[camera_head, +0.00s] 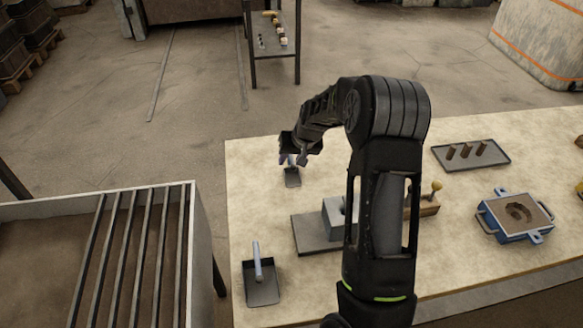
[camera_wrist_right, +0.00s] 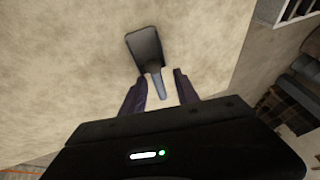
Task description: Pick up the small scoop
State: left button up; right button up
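The small scoop (camera_head: 292,178) lies near the far left corner of the table, a dark pan with a light handle. In the right wrist view the scoop's pan (camera_wrist_right: 146,47) is ahead of the fingertips and its handle points back toward me. My right gripper (camera_head: 289,158) is over the handle end. In the wrist view the right gripper (camera_wrist_right: 158,86) is open, with a dark finger on each side of the handle and visible gaps. A larger scoop (camera_head: 262,291) lies at the table's near left. My left gripper is not in view.
The pale table (camera_head: 390,127) carries a grey block on a plate (camera_head: 310,238), partly behind my right arm. A dark tray (camera_head: 480,152) with brown pieces and a blue-framed mould (camera_head: 515,216) stand to the right. A slatted bin (camera_head: 196,240) is beside the table's left edge.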

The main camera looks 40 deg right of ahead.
jog(key=shift+c, duration=0.6)
grip_shut()
dwell(0.8)
